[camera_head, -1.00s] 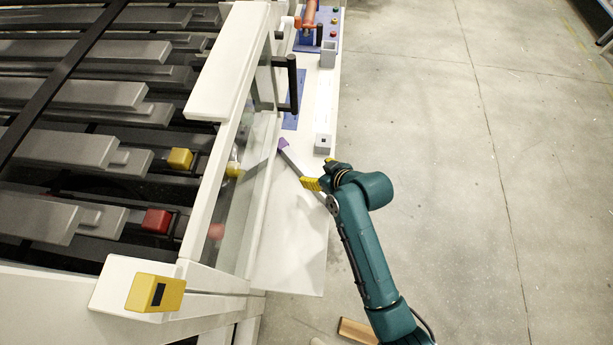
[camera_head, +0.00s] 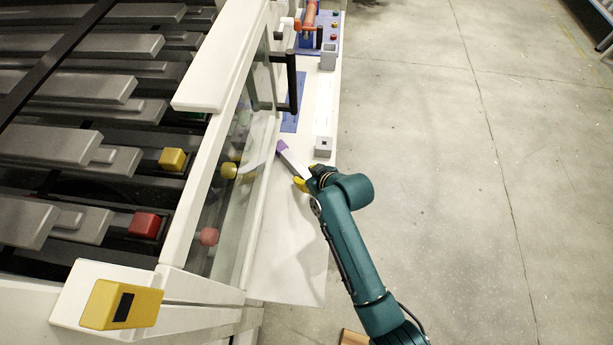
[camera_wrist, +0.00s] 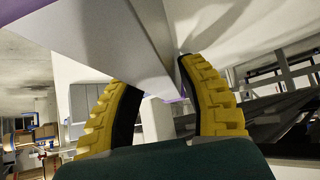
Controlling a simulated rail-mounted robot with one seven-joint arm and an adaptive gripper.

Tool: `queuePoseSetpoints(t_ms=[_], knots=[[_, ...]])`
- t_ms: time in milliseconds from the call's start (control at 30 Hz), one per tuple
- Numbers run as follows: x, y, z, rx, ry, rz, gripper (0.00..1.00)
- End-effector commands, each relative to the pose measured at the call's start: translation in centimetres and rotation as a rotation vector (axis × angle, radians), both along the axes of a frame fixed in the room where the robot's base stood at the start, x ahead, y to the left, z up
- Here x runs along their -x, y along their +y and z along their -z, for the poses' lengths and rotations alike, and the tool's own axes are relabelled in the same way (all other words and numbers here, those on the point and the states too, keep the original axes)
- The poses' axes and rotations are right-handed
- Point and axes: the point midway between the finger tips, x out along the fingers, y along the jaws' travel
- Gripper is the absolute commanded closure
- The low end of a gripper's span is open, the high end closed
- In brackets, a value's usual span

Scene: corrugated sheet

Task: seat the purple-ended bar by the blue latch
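The grey bar (camera_head: 293,161) has a purple end (camera_head: 282,146) that points up and left, toward the glass panel. My gripper (camera_head: 301,184) is at its near end, with yellow fingers mostly hidden by the wrist. In the wrist view the bar (camera_wrist: 125,45) runs between the two yellow fingers (camera_wrist: 152,85), which appear closed on its sides. The bar is above the white ledge (camera_head: 290,250); its height is hard to tell. A flat blue plate (camera_head: 293,115) lies on the ledge beyond, beside a black handle. I cannot make out which blue part is the latch.
A grey block with a square hole (camera_head: 323,146) stands on the ledge just beyond my gripper, and another grey block (camera_head: 328,55) stands farther back. A black handle (camera_head: 292,85) juts from the glass-fronted frame. An orange cylinder (camera_head: 309,16) is at the far end. Open floor lies right.

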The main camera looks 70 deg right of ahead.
Motion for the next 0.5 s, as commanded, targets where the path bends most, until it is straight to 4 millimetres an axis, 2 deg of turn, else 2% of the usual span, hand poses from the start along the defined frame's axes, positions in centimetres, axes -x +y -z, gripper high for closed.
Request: queuePoseSetpoints(t_ms=[33, 100, 133, 500], knots=[[0.02, 0.01, 0.04, 0.0, 0.0, 0.0, 0.85], [0.02, 0.01, 0.05, -0.001, 0.001, 0.0, 0.98], [0.02, 0.01, 0.06, -0.001, 0.001, 0.0, 1.0], [-0.04, -0.06, -0.27, 0.003, -0.003, 0.001, 1.0]])
